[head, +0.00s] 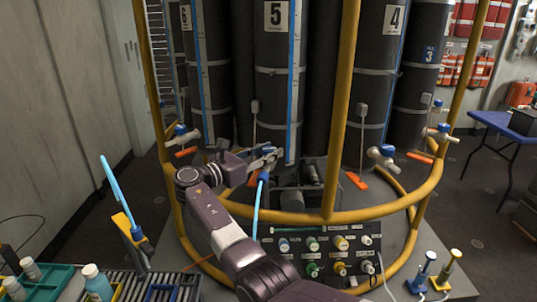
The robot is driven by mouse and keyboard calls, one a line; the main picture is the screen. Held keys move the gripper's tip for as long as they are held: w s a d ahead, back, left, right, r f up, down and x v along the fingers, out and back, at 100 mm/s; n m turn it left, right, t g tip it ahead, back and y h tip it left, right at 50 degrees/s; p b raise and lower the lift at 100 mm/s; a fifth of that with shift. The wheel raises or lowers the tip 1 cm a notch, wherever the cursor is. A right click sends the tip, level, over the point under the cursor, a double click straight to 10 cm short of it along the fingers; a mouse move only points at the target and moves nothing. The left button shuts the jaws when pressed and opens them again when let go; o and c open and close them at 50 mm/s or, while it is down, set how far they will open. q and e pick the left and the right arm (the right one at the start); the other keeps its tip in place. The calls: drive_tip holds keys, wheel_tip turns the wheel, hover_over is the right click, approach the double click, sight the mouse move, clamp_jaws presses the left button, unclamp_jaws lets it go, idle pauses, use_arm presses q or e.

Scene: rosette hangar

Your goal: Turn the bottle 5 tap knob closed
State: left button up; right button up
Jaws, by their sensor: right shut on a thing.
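Bottle 5 (276,52) is a tall dark cylinder with a white "5" label, standing upright at the back centre behind the yellow frame. My right gripper (264,158) is in front of its lower part, at tap height. It is shut on the bottle 5 tap knob, which the fingers mostly hide, so its angle cannot be read. A blue piece with a light blue tube (257,208) hangs just below the fingers. My left gripper is not in view.
A yellow tubular frame (345,95) surrounds the bottles, with a curved rail in front. Other taps with blue knobs (388,151) and orange tags sit to either side. A valve panel (325,243) is below. A blue table (500,123) stands right.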

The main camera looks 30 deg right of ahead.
drive_tip(key=shift+f, duration=0.1)
drive_tip(key=o, duration=1.2)
drive_tip(key=s+a, duration=0.2)
drive_tip(key=a, duration=1)
